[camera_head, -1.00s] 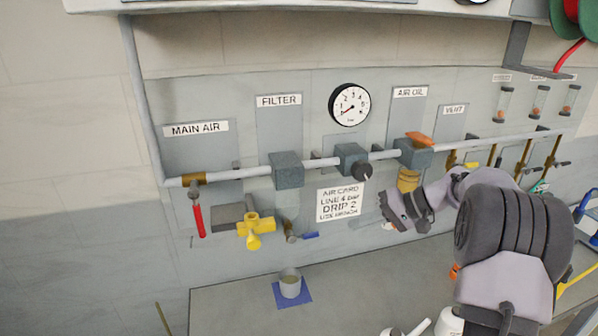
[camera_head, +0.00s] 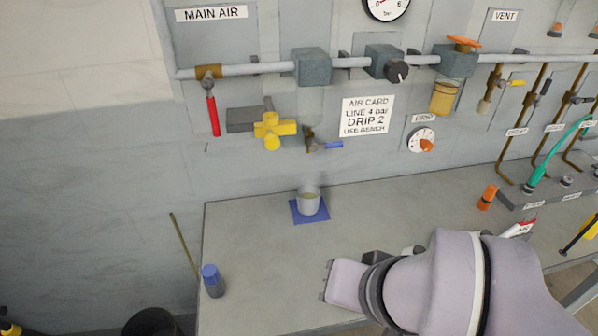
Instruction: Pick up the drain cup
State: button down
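The drain cup (camera_head: 308,206) is a small grey cup standing upright on a blue square mat (camera_head: 311,219) on the bench, near its back edge. Its open top faces up and its inside looks pale yellowish; I cannot tell what is in it. My gripper (camera_head: 335,284) is low over the bench, in front of the cup and slightly to its right, clearly apart from it. Its fingers are mostly hidden or turned away, so I cannot see whether they are open.
The grey bench (camera_head: 255,265) is largely clear around the cup. A blue-capped bottle (camera_head: 213,282) stands at the left front edge. A drain valve with a blue lever (camera_head: 328,145) is on the wall above the cup. An orange object (camera_head: 487,196) stands at right.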

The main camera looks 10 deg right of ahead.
aim_at(308, 196)
jog(key=j+z, duration=0.95)
jog(key=k+j+z, duration=0.1)
jog(key=j+z, duration=0.35)
jog(key=k+j+z, duration=0.15)
jog(key=j+z, duration=0.2)
jog(key=z, duration=0.15)
